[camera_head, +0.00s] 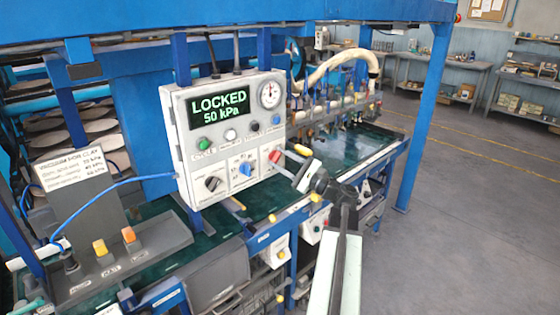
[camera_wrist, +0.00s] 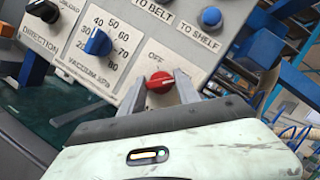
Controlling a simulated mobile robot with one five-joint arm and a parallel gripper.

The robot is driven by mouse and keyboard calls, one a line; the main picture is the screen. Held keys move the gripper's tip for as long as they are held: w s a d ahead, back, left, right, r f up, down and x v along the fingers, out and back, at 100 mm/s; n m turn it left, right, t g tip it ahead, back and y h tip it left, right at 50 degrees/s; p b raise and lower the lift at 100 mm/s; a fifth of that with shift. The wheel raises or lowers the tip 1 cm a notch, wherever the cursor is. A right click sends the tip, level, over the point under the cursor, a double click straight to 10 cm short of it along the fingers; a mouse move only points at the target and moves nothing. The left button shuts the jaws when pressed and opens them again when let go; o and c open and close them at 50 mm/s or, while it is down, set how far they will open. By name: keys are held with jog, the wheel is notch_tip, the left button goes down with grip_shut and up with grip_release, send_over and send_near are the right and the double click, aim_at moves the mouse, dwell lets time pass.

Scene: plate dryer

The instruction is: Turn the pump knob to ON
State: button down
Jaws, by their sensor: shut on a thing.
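The control box (camera_head: 181,118) carries a red knob (camera_wrist: 160,83) at its lower right, which I take to be the pump knob. An OFF label shows just above it in the wrist view; no ON label can be read. The knob's grip lies nearly level in the wrist view. My gripper (camera_wrist: 163,90) has one finger on each side of the knob and is shut on it. In the head view the red knob (camera_head: 275,157) is partly hidden by my gripper (camera_head: 279,158). The display (camera_head: 218,107) reads LOCKED 50 kPa.
A blue vacuum knob (camera_wrist: 97,42) and a dark direction knob (camera_wrist: 43,11) sit left of the red knob. Several round buttons, including a blue one (camera_wrist: 211,17), are above. A pressure gauge (camera_head: 270,95) is at the box's upper right. Open floor (camera_head: 455,220) lies to the right.

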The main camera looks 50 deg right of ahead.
jog(key=c, duration=0.9)
grip_release()
jog(key=shift+s, duration=0.1)
jog(key=b+v, duration=0.2)
jog(key=v, duration=0.5)
jog(key=shift+s+f, duration=0.1)
jog(key=shift+s, duration=0.2)
